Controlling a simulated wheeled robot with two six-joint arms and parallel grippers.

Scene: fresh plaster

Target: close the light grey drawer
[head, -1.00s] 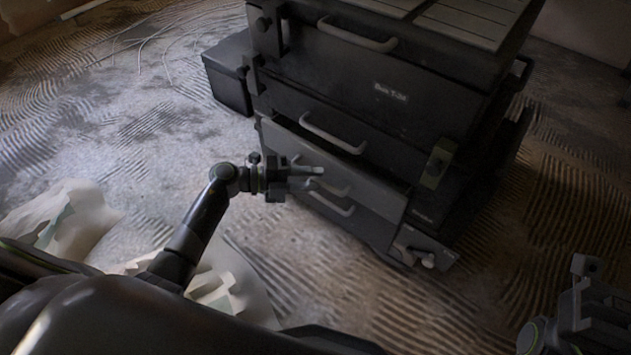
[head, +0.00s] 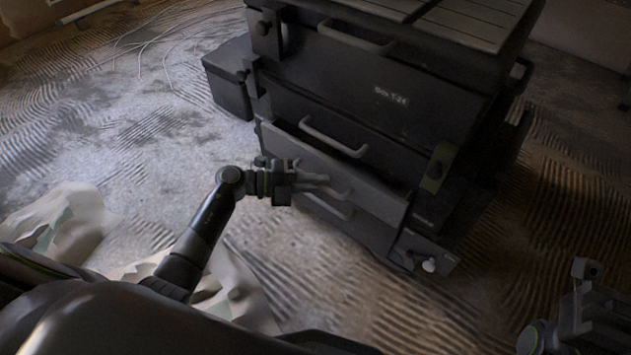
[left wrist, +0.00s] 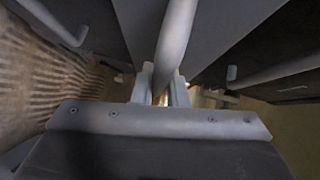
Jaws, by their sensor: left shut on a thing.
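The light grey drawer (head: 376,195) is in the lower part of the dark tool cabinet in the head view. Its front seems to stand out a little from the dark body above it. My left gripper (head: 318,181) is at this front, shut on the drawer's bar handle (head: 340,192). In the left wrist view the handle (left wrist: 175,42) runs between the two fingers of my left gripper (left wrist: 163,90). The fingers hide part of the handle in the head view. My right gripper (head: 588,285) is at the lower right, away from the cabinet; its jaw opening is unclear.
The dark cabinet (head: 400,95) has another bar handle (head: 333,137) above and one (head: 328,207) below. A dark box (head: 228,75) stands at its left. Crumpled pale sheets (head: 75,225) lie on the ridged floor at left. The floor right of the cabinet is clear.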

